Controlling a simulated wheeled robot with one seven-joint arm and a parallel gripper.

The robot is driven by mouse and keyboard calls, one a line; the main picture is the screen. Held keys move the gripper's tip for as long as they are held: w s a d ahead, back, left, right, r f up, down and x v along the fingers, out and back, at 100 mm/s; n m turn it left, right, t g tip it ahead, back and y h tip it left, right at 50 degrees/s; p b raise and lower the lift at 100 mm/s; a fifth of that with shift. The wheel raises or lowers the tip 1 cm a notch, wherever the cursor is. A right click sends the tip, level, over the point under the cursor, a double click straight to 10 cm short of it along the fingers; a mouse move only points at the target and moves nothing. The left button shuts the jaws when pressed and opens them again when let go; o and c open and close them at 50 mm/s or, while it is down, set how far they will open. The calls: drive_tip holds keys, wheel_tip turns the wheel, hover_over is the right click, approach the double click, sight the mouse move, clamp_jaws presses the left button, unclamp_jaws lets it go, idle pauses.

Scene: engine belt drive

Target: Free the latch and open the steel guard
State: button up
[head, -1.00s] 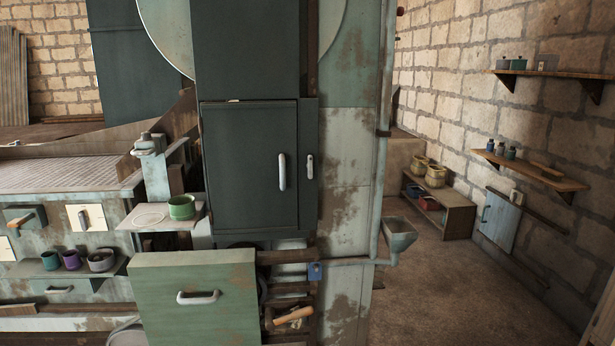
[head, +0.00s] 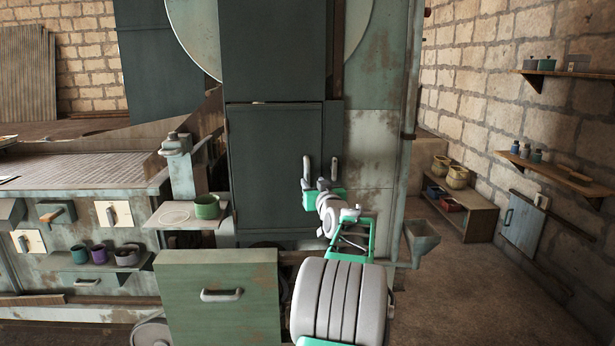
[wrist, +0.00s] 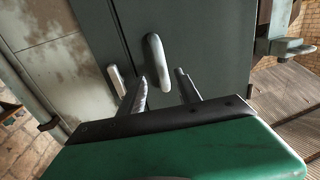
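The steel guard (head: 265,160) is a dark green door, and it looks shut against its frame. Its pale upright handle (head: 307,166) is near its right edge and also shows in the wrist view (wrist: 156,58). The latch (head: 334,168) is a small pale lever, upright on the strip right of the door; in the wrist view (wrist: 117,80) it is left of the handle. My gripper (head: 316,184) is in front of the handle's lower part. In the wrist view my gripper (wrist: 162,82) is open, its fingers on either side of the handle. I cannot tell whether they touch it.
A green drawer front (head: 218,300) is below the guard. A small shelf with a green cup (head: 206,207) stands out at the guard's left. A funnel (head: 421,240) hangs at the right of the cabinet. The floor further right is clear.

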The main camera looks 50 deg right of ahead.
sight(308, 178)
drive_tip(key=p+x, duration=0.2)
drive_tip(key=x, duration=0.5)
drive_tip(key=shift+w+a, duration=0.1)
drive_tip(key=shift+a, duration=0.05)
drive_tip(key=shift+c, duration=0.6)
clamp_jaws()
idle(0.5)
